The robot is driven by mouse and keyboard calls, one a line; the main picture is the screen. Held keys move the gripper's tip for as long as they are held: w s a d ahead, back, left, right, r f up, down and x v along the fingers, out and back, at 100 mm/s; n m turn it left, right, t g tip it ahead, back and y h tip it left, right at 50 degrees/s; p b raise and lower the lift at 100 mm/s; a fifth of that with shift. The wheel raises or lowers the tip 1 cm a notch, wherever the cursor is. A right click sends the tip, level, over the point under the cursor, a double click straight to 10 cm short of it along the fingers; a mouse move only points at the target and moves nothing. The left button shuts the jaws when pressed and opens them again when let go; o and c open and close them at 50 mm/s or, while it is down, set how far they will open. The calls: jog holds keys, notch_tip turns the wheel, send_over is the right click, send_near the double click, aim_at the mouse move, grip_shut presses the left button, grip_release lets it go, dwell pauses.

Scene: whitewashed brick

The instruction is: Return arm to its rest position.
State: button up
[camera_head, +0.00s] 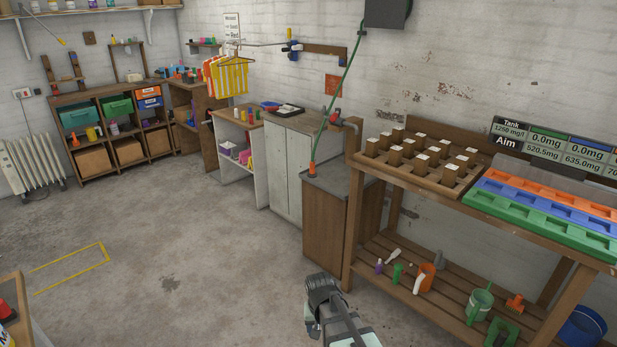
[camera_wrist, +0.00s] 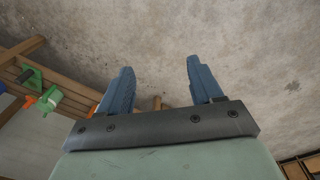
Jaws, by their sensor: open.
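My gripper shows in the wrist view (camera_wrist: 158,80) with its two blue fingers apart and nothing between them. Bare concrete floor lies beyond the fingers. In the head view my arm (camera_head: 335,312) comes up from the bottom edge, right of centre, in front of the wooden workbench. The fingers cannot be made out in the head view.
The wooden workbench (camera_head: 385,176) stands close on the right, with blocks, coloured trays (camera_head: 545,208) and a lower shelf holding pots and tools. A cabinet (camera_head: 330,213) stands behind. Open concrete floor (camera_head: 190,250) lies to the left. A blue bucket (camera_head: 583,328) is at the far right.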

jog(key=s+d+f, duration=0.2)
jog(key=s+d, duration=0.1)
jog(key=d, duration=0.4)
jog(key=s+d+f, duration=0.2)
jog(key=s+d, duration=0.1)
jog(key=d, duration=0.3)
jog(key=s+f+g, duration=0.3)
jog(key=s+f, duration=0.7)
jog(key=s, duration=0.4)
jog(key=s+f+g, duration=0.4)
jog(key=s+f, duration=0.6)
jog(key=s, duration=0.5)
jog(key=shift+s+y, duration=0.15)
jog(key=shift+y, duration=0.15)
